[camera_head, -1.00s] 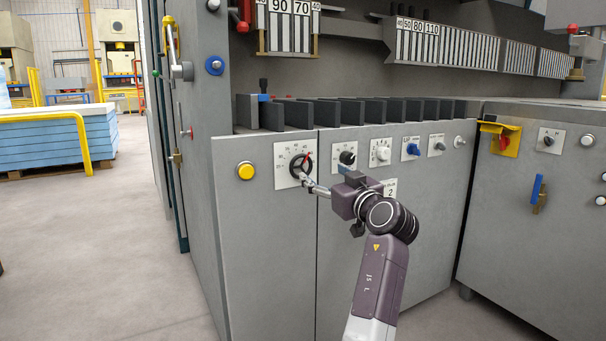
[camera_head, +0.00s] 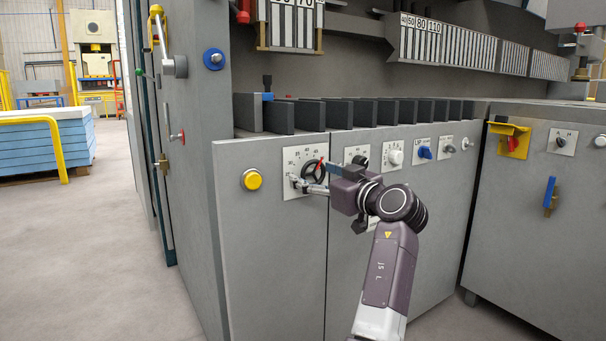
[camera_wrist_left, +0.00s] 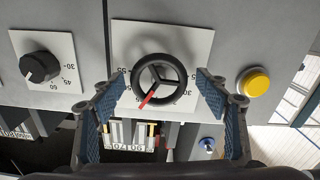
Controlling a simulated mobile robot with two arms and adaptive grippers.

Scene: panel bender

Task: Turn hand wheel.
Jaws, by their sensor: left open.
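The hand wheel (camera_head: 314,172) is a black ring with spokes and a red pointer on a white dial plate (camera_head: 292,183) on the grey machine front. It also shows in the left wrist view (camera_wrist_left: 180,88), where the red pointer (camera_wrist_left: 149,96) points down and left. My left gripper (camera_head: 308,186) is at the wheel in the head view. In the wrist view its two blue-padded fingers (camera_wrist_left: 160,98) are open, one on each side of the wheel, with gaps to the rim. The gripper partly hides the dial plate in the head view. My right gripper is not in view.
A yellow button (camera_head: 252,180) sits left of the dial plate. A black knob (camera_head: 360,160), a white knob (camera_head: 394,157) and a blue switch (camera_head: 425,152) are to its right. Dark upright plates (camera_head: 340,114) line the ledge above. Open floor (camera_head: 110,260) lies left.

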